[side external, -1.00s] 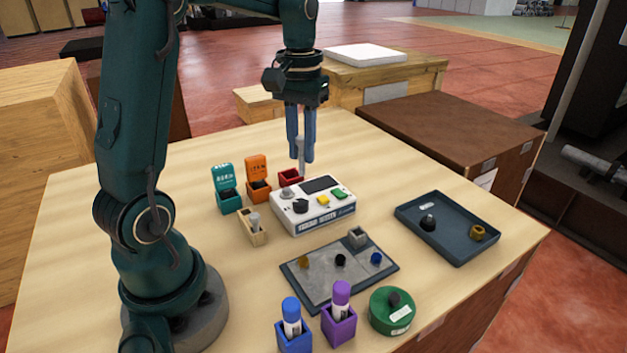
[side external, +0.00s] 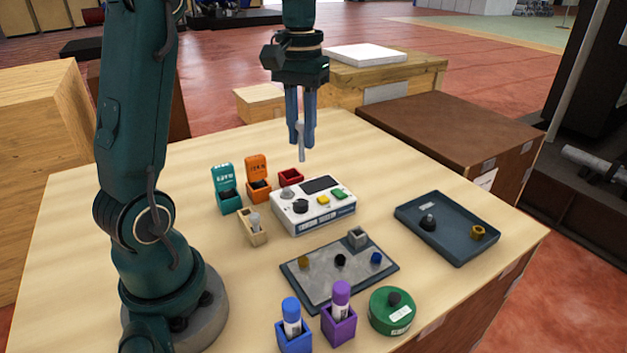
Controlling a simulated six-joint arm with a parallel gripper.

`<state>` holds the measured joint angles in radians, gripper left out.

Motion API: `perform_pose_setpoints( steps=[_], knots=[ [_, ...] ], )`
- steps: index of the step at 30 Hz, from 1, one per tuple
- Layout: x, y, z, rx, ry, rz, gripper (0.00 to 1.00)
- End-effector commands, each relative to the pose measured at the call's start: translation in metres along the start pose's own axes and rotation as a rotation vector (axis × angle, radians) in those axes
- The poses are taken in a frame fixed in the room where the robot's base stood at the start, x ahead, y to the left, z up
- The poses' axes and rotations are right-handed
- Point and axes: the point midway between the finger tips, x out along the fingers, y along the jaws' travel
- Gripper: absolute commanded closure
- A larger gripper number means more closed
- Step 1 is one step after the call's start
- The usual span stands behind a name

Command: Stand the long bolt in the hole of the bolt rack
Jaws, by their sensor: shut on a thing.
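My gripper (side external: 301,140) is shut on a grey long bolt (side external: 302,150). The bolt hangs below the fingers with its lower end free, close to upright with a slight tilt. It is in the air above the table, behind the white device in the picture. A small light-wood block (side external: 257,240), which looks like the bolt rack, stands on the table lower left of the gripper. I cannot make out a free hole in the block.
A red bin (side external: 290,177), an orange holder (side external: 258,185) and a teal holder (side external: 227,190) stand behind the block. The white device (side external: 318,217) is to its right. A grey mat (side external: 315,286), a dark tray (side external: 413,215) and pen cups are nearer the camera.

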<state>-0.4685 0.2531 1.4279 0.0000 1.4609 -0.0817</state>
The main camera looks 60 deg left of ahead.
Motion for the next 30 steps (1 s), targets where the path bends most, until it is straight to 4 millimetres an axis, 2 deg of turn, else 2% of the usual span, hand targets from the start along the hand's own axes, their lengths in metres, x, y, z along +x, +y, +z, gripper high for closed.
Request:
perform_pose_setpoints(
  steps=[15, 28, 30],
  knots=[
    [-0.021, 0.0, 0.0, 0.0, 0.001, 0.0, 1.0],
    [-0.021, 0.0, -0.005, 0.005, 0.0, 0.0, 1.0],
    [-0.012, 0.0, -0.007, 0.012, -0.003, 0.0, 1.0]
  ],
)
